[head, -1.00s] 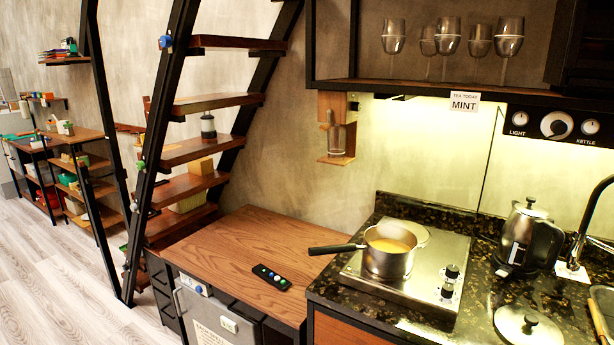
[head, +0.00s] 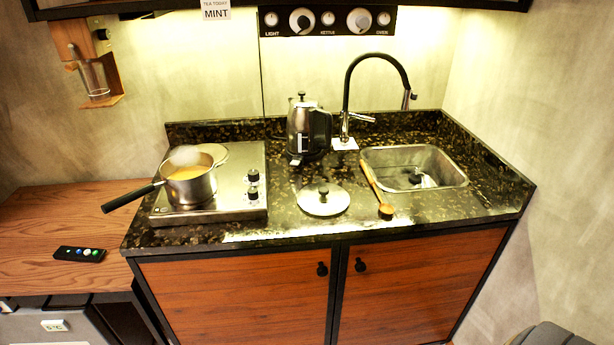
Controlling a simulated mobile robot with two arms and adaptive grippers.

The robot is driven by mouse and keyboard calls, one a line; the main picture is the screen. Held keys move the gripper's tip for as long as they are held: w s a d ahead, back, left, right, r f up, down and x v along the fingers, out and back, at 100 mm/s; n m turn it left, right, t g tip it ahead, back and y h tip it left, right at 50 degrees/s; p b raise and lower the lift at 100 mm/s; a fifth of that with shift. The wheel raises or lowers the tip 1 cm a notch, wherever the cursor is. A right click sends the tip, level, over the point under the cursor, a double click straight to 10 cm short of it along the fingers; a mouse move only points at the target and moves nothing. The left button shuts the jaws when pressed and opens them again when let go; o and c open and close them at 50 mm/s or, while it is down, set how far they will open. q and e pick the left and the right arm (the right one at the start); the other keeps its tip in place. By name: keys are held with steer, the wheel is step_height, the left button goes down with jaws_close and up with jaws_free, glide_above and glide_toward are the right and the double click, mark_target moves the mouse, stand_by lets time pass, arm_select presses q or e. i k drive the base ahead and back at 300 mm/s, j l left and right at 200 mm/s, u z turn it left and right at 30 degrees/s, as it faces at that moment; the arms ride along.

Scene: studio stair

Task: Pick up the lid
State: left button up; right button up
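The lid (head: 312,201) is a round silver disc with a black knob on top. It lies flat on the dark stone counter (head: 300,228), right of the hob and left of the wooden spoon. A steel pot (head: 190,190) with a black handle stands uncovered on the hob, with yellow liquid inside. Neither of my grippers shows in the head view.
The steel hob (head: 228,205) has knobs on its right side. A kettle (head: 302,130) stands behind the lid. A wooden spoon (head: 376,190) leans at the left edge of the sink (head: 440,165). A black faucet (head: 378,58) arches behind.

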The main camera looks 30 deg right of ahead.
mark_target(322, 198)
steer(key=z, duration=1.15)
